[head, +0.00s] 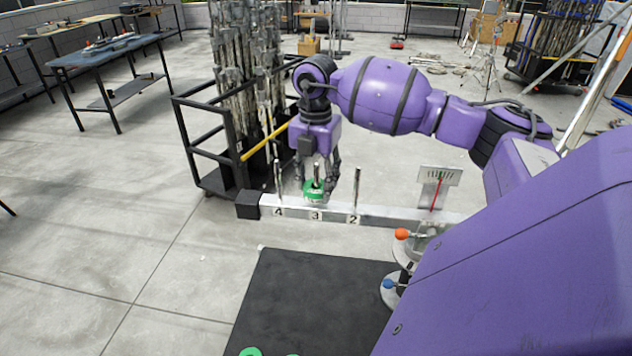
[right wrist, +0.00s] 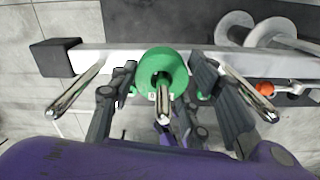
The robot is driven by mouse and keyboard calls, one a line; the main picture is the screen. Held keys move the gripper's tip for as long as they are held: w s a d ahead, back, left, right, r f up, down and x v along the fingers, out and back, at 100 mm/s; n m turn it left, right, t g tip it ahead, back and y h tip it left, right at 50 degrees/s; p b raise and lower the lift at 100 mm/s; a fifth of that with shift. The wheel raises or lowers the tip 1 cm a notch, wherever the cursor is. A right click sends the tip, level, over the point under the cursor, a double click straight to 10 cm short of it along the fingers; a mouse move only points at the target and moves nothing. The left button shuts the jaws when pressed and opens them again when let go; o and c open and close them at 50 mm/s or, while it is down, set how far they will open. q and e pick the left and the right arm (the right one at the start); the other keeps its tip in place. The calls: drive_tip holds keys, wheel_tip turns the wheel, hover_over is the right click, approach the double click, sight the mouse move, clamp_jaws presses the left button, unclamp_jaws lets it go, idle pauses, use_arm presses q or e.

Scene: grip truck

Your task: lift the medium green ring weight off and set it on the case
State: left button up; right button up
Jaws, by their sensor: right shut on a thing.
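The green ring weight (head: 310,197) is around the peg marked 3 on the light metal beam (head: 387,213). The peg's top stands out above the ring. My right gripper (head: 318,187) points down from above and is shut on the ring, one finger on each side. In the right wrist view, the ring (right wrist: 150,62) sits between the fingers of my right gripper (right wrist: 163,90), with the peg through its hole. I cannot tell whether the ring touches the beam. The black case top (head: 300,290) lies in front of the beam. My left gripper is not in view.
Bare pegs 4 (head: 278,177) and 2 (head: 356,186) stand on either side. A dial plate (head: 438,178) with a red pointer and an orange knob (head: 402,234) are to the right. Another green piece (head: 250,352) shows at the bottom edge. A black cart (head: 205,150) stands behind.

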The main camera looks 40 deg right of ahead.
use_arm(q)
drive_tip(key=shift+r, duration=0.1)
use_arm(e)
drive_tip(key=shift+r, duration=0.25)
drive_tip(key=shift+r+p, duration=0.6)
drive_tip(key=shift+r, duration=1.75)
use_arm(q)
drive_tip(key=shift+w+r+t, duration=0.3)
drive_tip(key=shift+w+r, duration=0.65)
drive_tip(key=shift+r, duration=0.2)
use_arm(e)
drive_tip(key=shift+r, duration=0.1)
drive_tip(key=shift+w, duration=0.1)
drive_tip(key=shift+r+p, duration=0.6)
drive_tip(key=shift+r, duration=2.15)
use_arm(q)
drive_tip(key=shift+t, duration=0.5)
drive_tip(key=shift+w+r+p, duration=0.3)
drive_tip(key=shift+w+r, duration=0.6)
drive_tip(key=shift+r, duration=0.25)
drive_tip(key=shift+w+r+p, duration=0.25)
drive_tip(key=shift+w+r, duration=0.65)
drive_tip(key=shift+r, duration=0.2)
use_arm(e)
wheel_tip(320, 180, up, 8)
